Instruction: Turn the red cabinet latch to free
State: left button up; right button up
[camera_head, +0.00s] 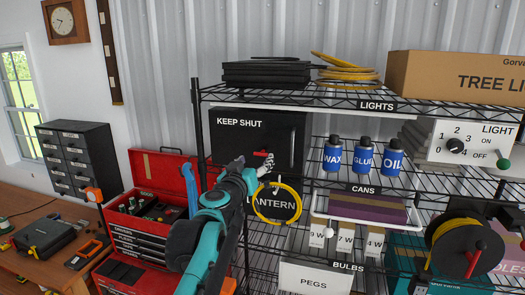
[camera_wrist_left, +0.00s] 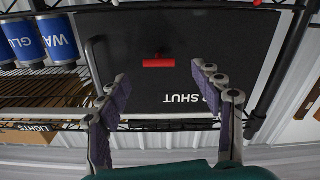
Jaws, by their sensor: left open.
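The black cabinet (camera_head: 280,128), labelled KEEP SHUT, stands on the wire shelf in the head view, its door closed. Its red latch (camera_head: 263,154) is a small bar on the door front. In the wrist view, which shows the label upside down, the latch (camera_wrist_left: 158,63) lies about level across the black door (camera_wrist_left: 130,92). My left gripper (camera_head: 257,169) is in front of the door, close to the latch. In the wrist view its fingers (camera_wrist_left: 160,80) are spread, with the latch framed between them beyond the tips and nothing held. My right gripper is out of view.
A yellow cord loop (camera_head: 254,212) hangs below my left gripper over a LANTERN label. Blue cans (camera_head: 362,158) stand right of the cabinet. A bar handle (camera_wrist_left: 94,65) shows at the door's side. An open red toolbox (camera_head: 150,215) stands left.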

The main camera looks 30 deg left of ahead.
aim_at(260, 155)
pick_arm(q)
jog(key=p+x, duration=0.1)
jog(key=x, duration=0.4)
jog(key=shift+w+f, duration=0.1)
jog(key=shift+w, duration=0.05)
jog(key=shift+d, duration=0.1)
jog(key=shift+c, duration=0.4)
jog(key=c, duration=1.1)
